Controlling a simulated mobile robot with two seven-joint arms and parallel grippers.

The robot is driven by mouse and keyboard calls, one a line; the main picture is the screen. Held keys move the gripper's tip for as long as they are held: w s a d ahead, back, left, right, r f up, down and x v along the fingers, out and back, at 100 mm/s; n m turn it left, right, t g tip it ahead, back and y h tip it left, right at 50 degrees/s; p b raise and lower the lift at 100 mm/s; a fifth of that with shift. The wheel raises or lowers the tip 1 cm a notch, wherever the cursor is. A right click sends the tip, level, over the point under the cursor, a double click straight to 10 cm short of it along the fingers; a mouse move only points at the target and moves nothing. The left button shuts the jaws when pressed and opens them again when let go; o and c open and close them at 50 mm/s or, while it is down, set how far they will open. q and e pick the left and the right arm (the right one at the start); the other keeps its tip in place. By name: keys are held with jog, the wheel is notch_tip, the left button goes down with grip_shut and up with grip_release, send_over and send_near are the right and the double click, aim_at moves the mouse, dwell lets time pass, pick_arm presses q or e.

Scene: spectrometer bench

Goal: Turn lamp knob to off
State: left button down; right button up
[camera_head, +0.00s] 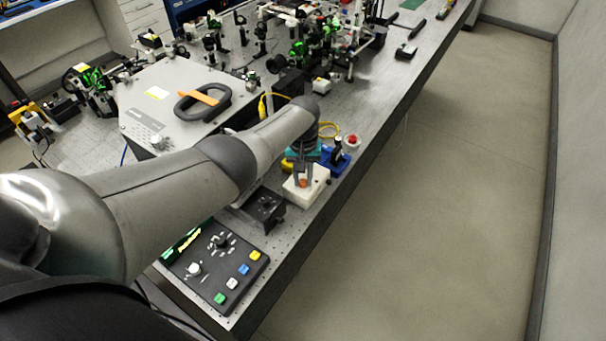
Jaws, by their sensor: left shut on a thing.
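My left arm reaches in from the left, over the bench. My left gripper (304,175) points down at a small white box (292,195) near the bench's right edge. Its fingers are shut on a small orange knob (303,184) on top of that box. The knob is partly hidden by the fingers, so I cannot read its setting. No label naming it as the lamp knob is readable. My right gripper is not in view.
A black control panel (238,263) with knobs and coloured buttons lies at the near end. A small black box (265,207) stands just before the white box. A blue fixture (335,160) stands just behind it. A large grey housing (165,100) is to the left.

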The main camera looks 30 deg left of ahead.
aim_at(303, 181)
pick_arm(q)
jog(key=shift+n, duration=1.1)
jog(key=shift+w, duration=0.1)
jog(key=c, duration=0.7)
grip_release()
jog(key=shift+r+p, duration=0.1)
jog(key=shift+p, duration=0.2)
notch_tip(303, 181, up, 6)
jog(key=p, duration=0.3)
jog(key=shift+p, duration=0.3)
notch_tip(303, 181, up, 9)
jog(key=shift+r, duration=0.1)
